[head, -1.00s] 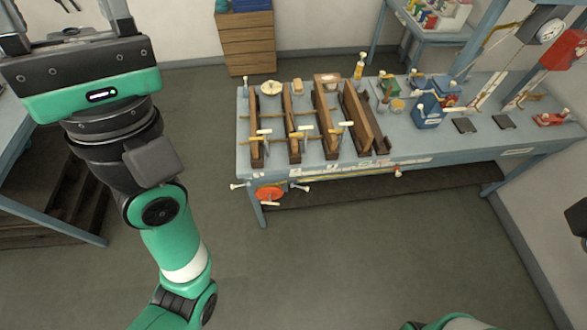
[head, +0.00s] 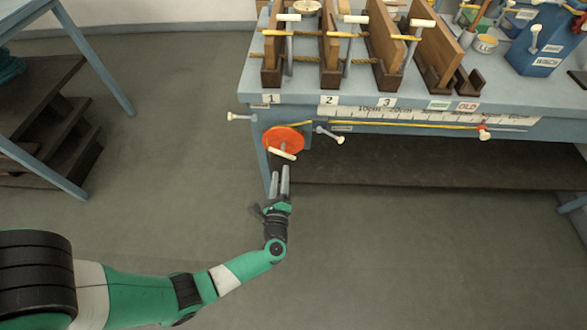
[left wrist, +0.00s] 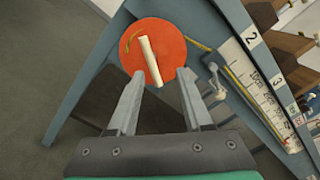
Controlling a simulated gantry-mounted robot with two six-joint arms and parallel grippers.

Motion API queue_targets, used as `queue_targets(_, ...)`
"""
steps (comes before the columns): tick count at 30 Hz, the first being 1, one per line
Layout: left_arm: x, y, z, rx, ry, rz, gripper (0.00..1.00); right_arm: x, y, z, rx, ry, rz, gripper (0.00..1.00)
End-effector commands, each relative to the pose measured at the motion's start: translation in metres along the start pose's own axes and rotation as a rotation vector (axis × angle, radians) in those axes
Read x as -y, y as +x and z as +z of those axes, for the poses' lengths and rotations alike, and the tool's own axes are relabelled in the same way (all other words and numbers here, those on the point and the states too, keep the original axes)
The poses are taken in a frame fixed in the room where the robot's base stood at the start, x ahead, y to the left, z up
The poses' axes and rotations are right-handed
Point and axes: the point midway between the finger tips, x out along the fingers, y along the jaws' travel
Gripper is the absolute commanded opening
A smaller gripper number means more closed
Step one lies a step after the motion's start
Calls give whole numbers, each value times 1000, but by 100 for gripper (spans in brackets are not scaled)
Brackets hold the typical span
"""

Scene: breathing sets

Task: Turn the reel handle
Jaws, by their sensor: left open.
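The orange-red reel (head: 286,139) is mounted at the front left corner of the workbench, below the top. Its pale handle (head: 282,153) sticks out from the reel's front. In the left wrist view the reel (left wrist: 136,36) is straight ahead and the handle (left wrist: 151,60) stands between the two fingers' lines, just past the tips. My left gripper (head: 280,171) is open, just below and in front of the handle, pointing at it. In the left wrist view its fingertips (left wrist: 161,76) lie on both sides of the handle's near end; contact cannot be told. My right gripper is not in view.
The blue workbench (head: 400,95) carries wooden frames, a blue box (head: 545,48) and a ruler strip (head: 420,115). Pale-ended levers (head: 238,116) and (head: 330,135) flank the reel. A yellow line runs right to a red slider (head: 484,133). The floor in front is clear.

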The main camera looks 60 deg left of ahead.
Motion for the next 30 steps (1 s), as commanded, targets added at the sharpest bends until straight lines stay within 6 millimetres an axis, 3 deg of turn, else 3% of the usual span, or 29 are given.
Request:
queue_targets(1,-19,-1,-13,-1,6,3,50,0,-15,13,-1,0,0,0)
queue_targets(2,-21,-1,-14,-1,7,4,50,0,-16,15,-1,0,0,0)
queue_targets(11,-19,6,-13,2,5,4,50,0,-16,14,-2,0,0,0)
queue_targets(24,-20,93,-13,4,4,3,50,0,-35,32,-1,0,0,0)
queue_targets(30,-19,114,-13,1,5,1,50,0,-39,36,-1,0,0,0)
